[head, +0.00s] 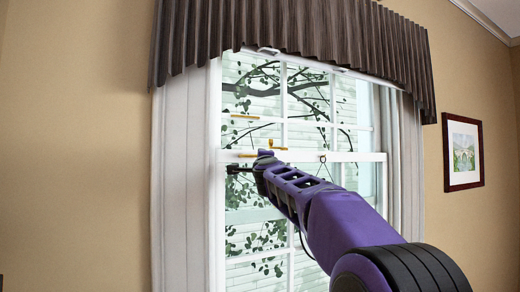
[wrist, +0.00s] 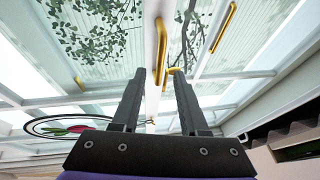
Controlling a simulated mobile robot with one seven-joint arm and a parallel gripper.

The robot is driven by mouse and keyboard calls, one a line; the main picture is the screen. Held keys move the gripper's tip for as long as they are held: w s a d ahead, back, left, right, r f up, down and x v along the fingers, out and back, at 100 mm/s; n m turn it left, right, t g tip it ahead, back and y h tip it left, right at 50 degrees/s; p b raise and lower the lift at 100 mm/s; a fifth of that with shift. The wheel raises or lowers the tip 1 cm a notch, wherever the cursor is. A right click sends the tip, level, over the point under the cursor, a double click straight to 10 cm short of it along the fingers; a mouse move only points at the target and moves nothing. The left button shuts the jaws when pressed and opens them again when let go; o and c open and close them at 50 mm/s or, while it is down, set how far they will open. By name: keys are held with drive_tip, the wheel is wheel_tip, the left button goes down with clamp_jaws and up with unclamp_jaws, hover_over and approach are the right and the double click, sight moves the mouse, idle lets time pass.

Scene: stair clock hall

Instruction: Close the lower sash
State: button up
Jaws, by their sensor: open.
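The window has a white-framed lower sash (head: 345,157), its top rail crossing the head view at mid-height. Its lower end is cut off by the frame, so I cannot tell how far it is raised. Two brass bar handles, an upper one (head: 245,116) and a lower one (head: 248,154), show near the left side. A small brass piece (head: 272,145) stands by the rail. My gripper (head: 231,169) is just below the rail at the left. In the wrist view, its fingers (wrist: 159,72) are apart with nothing gripped; brass bars (wrist: 162,48) (wrist: 224,27) show beyond the fingertips.
A round ornament with red and green (wrist: 68,127) is left of the fingers in the wrist view. A dark pleated valance (head: 290,35) and pale side curtains (head: 183,190) frame the window. A framed picture (head: 463,152) hangs on the right wall.

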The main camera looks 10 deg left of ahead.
drive_tip(key=p+x, duration=0.2)
drive_tip(key=x, duration=0.2)
drive_tip(key=shift+w+p, duration=0.1)
drive_tip(key=shift+p, duration=0.2)
drive_tip(key=shift+c, duration=0.2)
clamp_jaws()
idle(1.1)
